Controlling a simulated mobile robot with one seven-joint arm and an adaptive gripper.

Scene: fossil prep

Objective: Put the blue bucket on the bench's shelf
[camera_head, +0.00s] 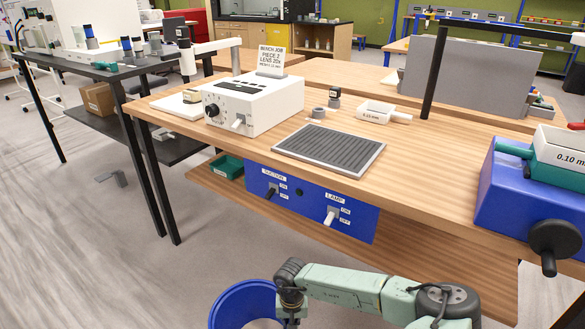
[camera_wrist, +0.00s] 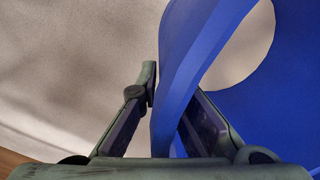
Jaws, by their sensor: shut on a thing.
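The blue bucket (camera_head: 246,306) is at the bottom of the head view, cut off by the picture edge, in front of the bench. My gripper (camera_head: 290,302) is at its right side. In the wrist view my gripper (camera_wrist: 168,100) is shut on the wall of the blue bucket (camera_wrist: 195,55), with one finger on each side. The bench (camera_head: 330,118) has a wooden shelf (camera_head: 430,252) below its top. The bucket is apart from the shelf, nearer to me. The bucket's lower part is hidden.
A green tray (camera_head: 228,167) sits at the shelf's left end. A blue switch panel (camera_head: 310,203) hangs above the shelf. The shelf's visible part right of the tray looks clear. A black-legged table (camera_head: 100,72) stands at the left. A blue box with a black knob (camera_head: 510,205) is at right.

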